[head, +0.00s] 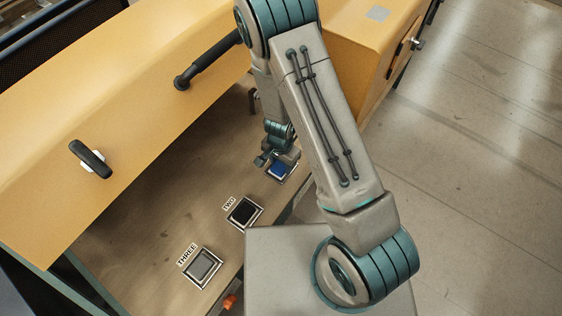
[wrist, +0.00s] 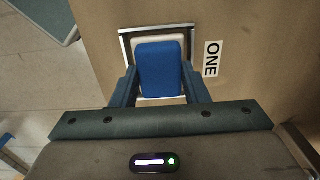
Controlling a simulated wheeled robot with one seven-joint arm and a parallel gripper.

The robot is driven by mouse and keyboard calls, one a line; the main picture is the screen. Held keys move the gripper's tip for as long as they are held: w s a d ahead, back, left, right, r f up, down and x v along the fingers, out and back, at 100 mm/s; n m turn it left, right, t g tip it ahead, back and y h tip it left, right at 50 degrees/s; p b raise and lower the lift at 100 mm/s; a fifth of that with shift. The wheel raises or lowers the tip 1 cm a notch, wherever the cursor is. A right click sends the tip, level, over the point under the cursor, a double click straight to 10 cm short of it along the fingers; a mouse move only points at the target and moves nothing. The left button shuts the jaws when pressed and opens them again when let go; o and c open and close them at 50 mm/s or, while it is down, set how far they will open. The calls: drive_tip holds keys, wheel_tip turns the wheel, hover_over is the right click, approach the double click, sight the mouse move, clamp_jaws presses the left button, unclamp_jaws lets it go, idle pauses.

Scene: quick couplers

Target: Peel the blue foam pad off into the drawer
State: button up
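The blue foam pad (wrist: 160,70) lies over a pale plate inside a square metal frame (wrist: 125,48), beside the label ONE (wrist: 212,58). In the head view the pad (head: 278,170) is partly behind my gripper. My gripper (wrist: 160,86) has one finger on each side of the pad, right at its edges. Whether the fingers press on the pad or only stand around it, I cannot tell. In the head view my gripper (head: 268,158) is low over the bench at the pad. I cannot make out an open drawer.
A dark pad in a frame (head: 244,213) is labelled TWO, and a grey one (head: 203,266) THREE. Yellow housing (head: 130,85) with a black bar handle (head: 208,62) and a smaller handle (head: 91,158) rises behind the bench. Open floor (head: 490,170) lies to the right.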

sight(281, 165)
drive_tip(key=shift+c, duration=0.7)
drive_tip(key=shift+r+p, duration=1.1)
drive_tip(key=shift+r, duration=0.2)
drive_tip(key=shift+r+p, duration=1.75)
drive_tip(key=shift+r, duration=0.25)
